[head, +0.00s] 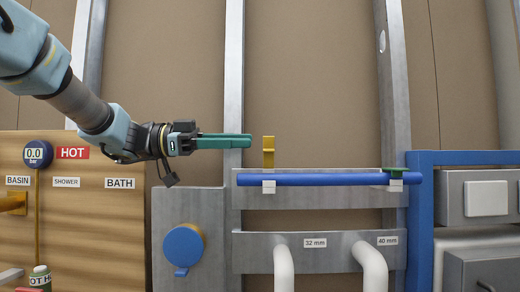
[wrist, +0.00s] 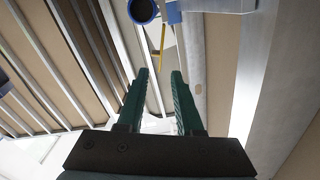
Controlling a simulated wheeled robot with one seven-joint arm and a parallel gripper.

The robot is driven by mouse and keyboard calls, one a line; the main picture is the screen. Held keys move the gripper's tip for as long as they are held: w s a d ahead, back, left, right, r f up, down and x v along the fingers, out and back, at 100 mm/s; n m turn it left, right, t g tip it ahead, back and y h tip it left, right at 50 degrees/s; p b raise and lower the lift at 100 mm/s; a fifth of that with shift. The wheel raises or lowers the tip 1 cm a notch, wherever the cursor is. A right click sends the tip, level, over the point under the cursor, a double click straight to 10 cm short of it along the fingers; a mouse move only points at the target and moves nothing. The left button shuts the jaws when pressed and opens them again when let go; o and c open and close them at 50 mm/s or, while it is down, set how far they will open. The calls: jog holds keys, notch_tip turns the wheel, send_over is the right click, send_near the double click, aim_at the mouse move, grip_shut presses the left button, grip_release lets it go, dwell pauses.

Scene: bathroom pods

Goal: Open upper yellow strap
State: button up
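The upper yellow strap (head: 268,152) stands upright above the left part of a blue pipe (head: 325,180) in the head view, over a white clip base. My gripper (head: 249,140) has long green fingers pointing right, level with the strap's upper part and just left of it, with a small gap in the picture. The wrist view shows the two fingers (wrist: 160,76) apart with nothing held between them. A thin yellow piece (wrist: 162,42) shows beyond the fingertips there; I cannot tell whether it is the strap.
A green strap (head: 396,172) sits at the pipe's right end, beside a blue frame (head: 421,220). A metal rail (head: 310,199) runs behind the pipe. Below are a round blue valve (head: 184,246) and white pipes (head: 370,268). A wooden panel with a gauge (head: 38,154) stands left.

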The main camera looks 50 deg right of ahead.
jog(key=shift+b+v, duration=0.5)
jog(key=shift+v, duration=1.8)
jog(key=shift+a, duration=0.15)
